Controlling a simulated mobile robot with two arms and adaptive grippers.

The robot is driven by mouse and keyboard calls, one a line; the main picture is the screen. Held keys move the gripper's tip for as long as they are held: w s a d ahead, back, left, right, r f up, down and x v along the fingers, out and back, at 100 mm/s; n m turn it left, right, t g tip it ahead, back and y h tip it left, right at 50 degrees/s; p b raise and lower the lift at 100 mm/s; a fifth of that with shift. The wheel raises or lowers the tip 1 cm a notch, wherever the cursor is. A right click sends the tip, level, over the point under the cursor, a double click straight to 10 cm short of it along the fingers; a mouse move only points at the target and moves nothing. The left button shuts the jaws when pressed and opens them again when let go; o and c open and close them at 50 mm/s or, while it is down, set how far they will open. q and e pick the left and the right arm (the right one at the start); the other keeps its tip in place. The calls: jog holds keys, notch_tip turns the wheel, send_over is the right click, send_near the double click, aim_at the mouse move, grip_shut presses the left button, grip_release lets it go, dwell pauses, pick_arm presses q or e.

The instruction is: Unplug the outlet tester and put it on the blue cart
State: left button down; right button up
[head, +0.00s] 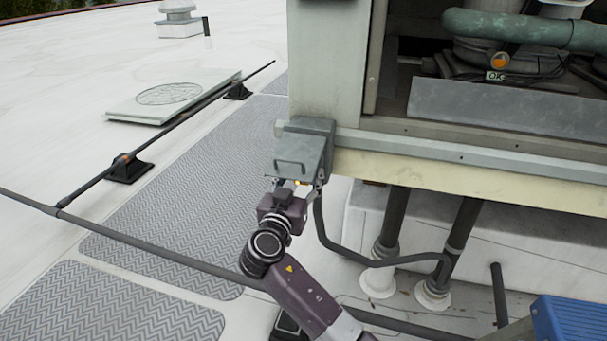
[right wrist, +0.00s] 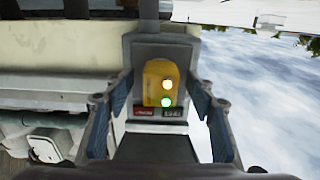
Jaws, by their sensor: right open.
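The outlet tester (right wrist: 160,84) is yellow, with one pale and one green light lit. It sits in the grey outlet box (head: 306,146), whose lid is raised, on the corner of the cooler. In the head view the lid and gripper hide most of the tester. My right gripper (head: 298,187) is at the box opening. In the right wrist view its open fingers (right wrist: 160,92) stand on either side of the tester, with a visible gap to each side. The blue cart (head: 570,319) shows partly at the lower right of the head view. My left gripper is out of view.
The cooler's open bay (head: 500,70) with a green pipe is above right of the box. A cable (head: 345,252) hangs below the box beside two roof pipes (head: 393,225). Grey walkway mats (head: 165,215) and a dark conduit (head: 150,248) lie to the left.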

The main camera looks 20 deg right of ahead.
grip_shut()
dwell(0.3)
jog(key=shift+a, duration=0.1)
jog(key=v, duration=0.6)
dwell(1.0)
dwell(0.4)
